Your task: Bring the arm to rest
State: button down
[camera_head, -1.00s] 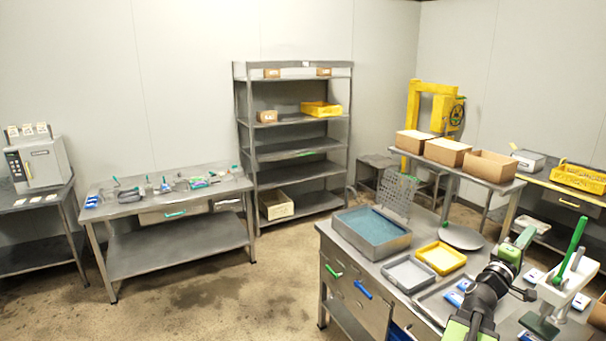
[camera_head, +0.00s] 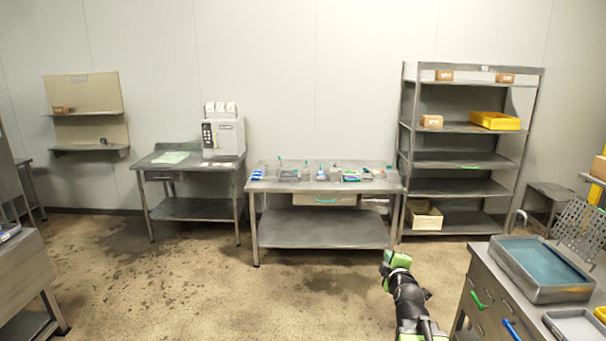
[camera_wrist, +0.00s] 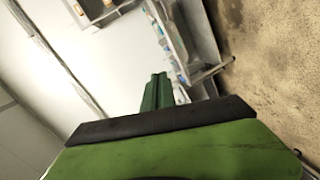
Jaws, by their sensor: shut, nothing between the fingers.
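My gripper (camera_head: 391,266) is at the lower right of the head view, at the end of my black and green arm. It is held out over open floor, left of the grey workbench with the blue-lined tray. In the wrist view its green fingers (camera_wrist: 156,92) lie together, with nothing seen between them. The wrist view is tilted, with the wall, part of a steel table and the floor beyond the fingers.
A steel table (camera_head: 322,228) with small tools stands ahead. A shelf rack (camera_head: 460,165) is right of it. The workbench (camera_head: 478,290) with a blue-lined tray (camera_head: 543,290) is close on the right. The floor (camera_head: 200,285) at the left middle is clear.

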jog(key=s+a+f+m+g+y, duration=0.1)
jog(key=s+a+f+g+y, duration=0.2)
jog(key=a+f, duration=0.5)
jog(key=s+a+f+m+g+y, duration=0.1)
jog(key=s+a+f+g, duration=0.3)
jog(key=a, duration=0.6)
jog(key=s+d+f+m+g+h, duration=0.1)
jog(key=s+f+m+g, duration=0.3)
jog(key=s, duration=0.3)
jog(key=s+d+f+m+g, duration=0.2)
jog(key=s+f+m+g, duration=0.1)
jog(key=s+m, duration=0.4)
jog(key=shift+s+f+m+g+h+b, duration=0.3)
jog(key=shift+s+f+g+h+b, duration=0.1)
jog(key=shift+s+g, duration=0.3)
